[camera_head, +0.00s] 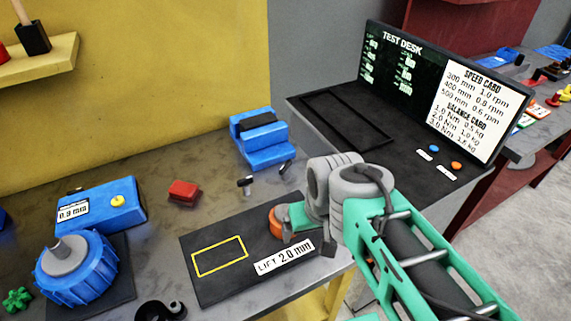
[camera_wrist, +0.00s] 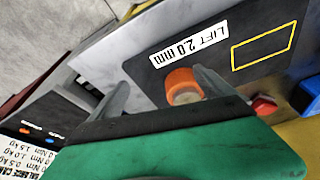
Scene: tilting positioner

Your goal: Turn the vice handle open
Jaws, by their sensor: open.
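A blue vice-like block (camera_head: 262,140) with a dark top slot stands at the back of the bench in the head view. A small dark T-shaped piece (camera_head: 245,184) is in front of it; I cannot tell whether it is the vice handle. My gripper (camera_wrist: 161,80) is open, well in front of the blue block, over the dark plate's right end. An orange round piece (camera_wrist: 183,84) shows between its fingers in the wrist view, nearer the right finger; I cannot tell whether they touch. The orange piece also shows in the head view (camera_head: 274,224), partly hidden by my gripper.
The dark plate (camera_head: 212,284) has a yellow outline and a "LIFT 2.0 mm" label. A red block (camera_head: 184,191), a blue gauge box (camera_head: 98,209) and a large blue knobbed drum (camera_head: 77,268) stand to the left. A test desk screen (camera_head: 400,70) stands at the right.

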